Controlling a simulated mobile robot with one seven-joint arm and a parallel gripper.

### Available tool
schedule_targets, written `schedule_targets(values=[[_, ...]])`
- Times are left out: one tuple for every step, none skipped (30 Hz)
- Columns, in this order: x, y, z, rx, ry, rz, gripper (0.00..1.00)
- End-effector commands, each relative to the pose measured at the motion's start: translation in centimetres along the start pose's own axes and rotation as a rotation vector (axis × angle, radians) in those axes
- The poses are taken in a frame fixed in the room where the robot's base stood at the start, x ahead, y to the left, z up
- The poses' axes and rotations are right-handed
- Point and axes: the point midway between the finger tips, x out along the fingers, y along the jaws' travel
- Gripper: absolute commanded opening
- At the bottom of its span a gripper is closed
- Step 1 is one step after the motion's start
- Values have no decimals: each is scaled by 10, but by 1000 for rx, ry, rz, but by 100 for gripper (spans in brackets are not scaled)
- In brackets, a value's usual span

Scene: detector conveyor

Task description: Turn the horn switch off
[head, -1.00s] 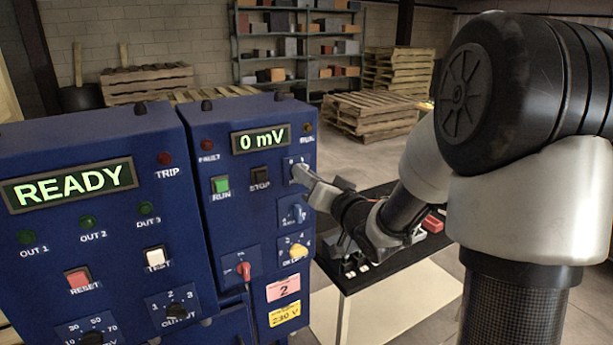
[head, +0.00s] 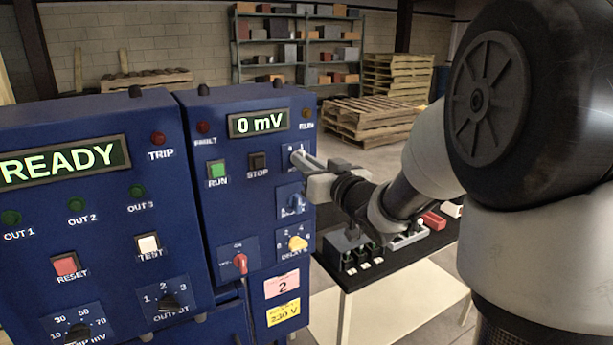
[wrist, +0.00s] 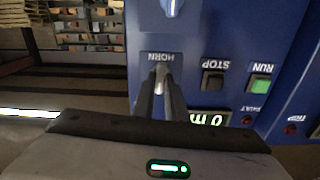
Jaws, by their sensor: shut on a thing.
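I cannot read which position the switch points to.
Beside it are the STOP button (head: 258,162) and green RUN button (head: 216,173). A blue knob (head: 292,203), a yellow knob (head: 298,243) and a red switch (head: 240,263) sit lower. A black-topped table (head: 392,257) with small parts stands to the right.

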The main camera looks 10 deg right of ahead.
Motion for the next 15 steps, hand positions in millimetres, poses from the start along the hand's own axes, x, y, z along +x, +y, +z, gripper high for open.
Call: schedule_targets(values=[[0, 0, 4, -46, 5, -1, 0], [0, 0, 5, -76, 4, -1, 0], [0, -1, 5, -114, 4, -2, 0], [0, -1, 5, -141, 5, -2, 0], [0, -1, 5, -170, 4, -2, 0], [0, -1, 5, -206, 3, -1, 0], [0, -1, 4, -234, 4, -1, 0], [0, -1, 4, -261, 5, -1, 0], [0, -1, 4, -295, 4, -1, 0], [0, -1, 4, -320, 3, -1, 0], [0, -2, 4, -344, 3, -1, 0], [0, -2, 4, -376, 4, -2, 0], [0, -2, 4, -399, 4, -2, 0], [0, -2, 3, -421, 3, -1, 0], [0, -2, 3, -448, 3, 0, 0]])
